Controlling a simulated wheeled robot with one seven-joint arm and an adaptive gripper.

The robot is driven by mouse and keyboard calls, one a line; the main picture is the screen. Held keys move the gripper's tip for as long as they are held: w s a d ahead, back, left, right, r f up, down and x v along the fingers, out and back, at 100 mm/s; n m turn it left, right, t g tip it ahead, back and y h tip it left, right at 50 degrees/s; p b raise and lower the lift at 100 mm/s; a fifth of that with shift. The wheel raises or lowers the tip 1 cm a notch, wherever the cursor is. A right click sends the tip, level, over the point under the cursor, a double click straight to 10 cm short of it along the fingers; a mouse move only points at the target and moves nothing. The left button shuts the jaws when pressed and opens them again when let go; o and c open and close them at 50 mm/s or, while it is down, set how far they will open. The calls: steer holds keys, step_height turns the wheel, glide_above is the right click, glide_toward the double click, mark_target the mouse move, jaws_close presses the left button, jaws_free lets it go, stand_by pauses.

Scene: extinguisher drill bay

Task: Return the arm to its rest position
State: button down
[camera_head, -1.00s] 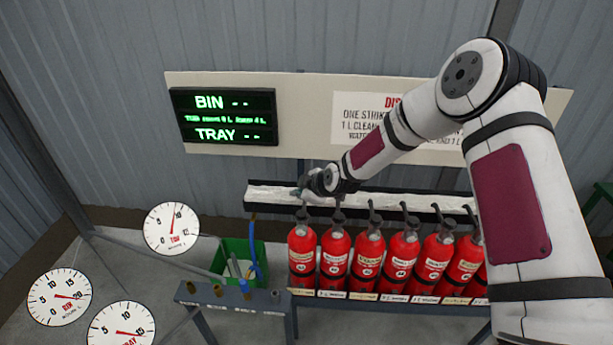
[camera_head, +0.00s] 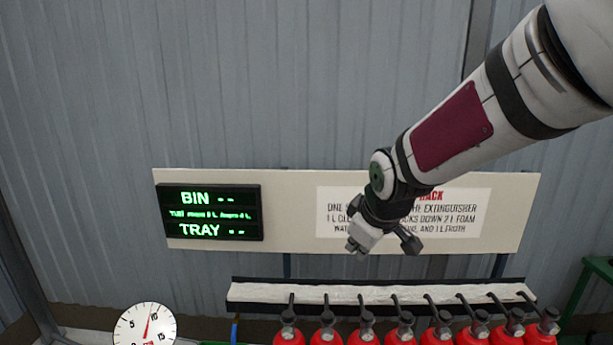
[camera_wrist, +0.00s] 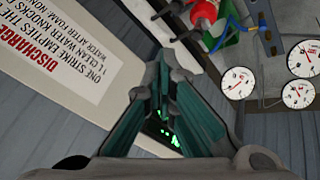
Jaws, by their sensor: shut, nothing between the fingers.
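My arm comes in from the upper right of the head view. My gripper (camera_head: 360,240) hangs at its end, in front of the sign board and above the extinguisher rack. In the wrist view the teal-padded fingers of my gripper (camera_wrist: 166,72) converge, shut with nothing between them. The gripper is apart from the extinguishers (camera_head: 402,330), whose tops show in a row along the bottom edge; their lower bodies are out of frame.
A cream board (camera_head: 300,240) carries a green-lit BIN/TRAY display (camera_head: 210,212) and a printed sign (camera_head: 335,210), partly hidden by my gripper. A pale-topped rail (camera_head: 370,293) runs behind the extinguishers. A round gauge (camera_head: 145,325) is lower left. Space left of my arm is open.

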steer(key=s+d+r+m, duration=0.2)
steer(key=s+d+m, duration=0.1)
steer(key=s, duration=0.6)
steer(key=s+d+r+m, duration=0.2)
steer(key=s+m, duration=0.1)
steer(key=s, duration=0.5)
steer(key=s+d+r+m+h, duration=0.1)
steer(key=s+d+r+m, duration=0.2)
steer(key=s, duration=0.6)
steer(key=shift+s+d+m+g, duration=0.3)
steer(key=shift+d+g, duration=0.05)
steer(key=shift+g, duration=0.05)
steer(key=shift+d+r, duration=0.1)
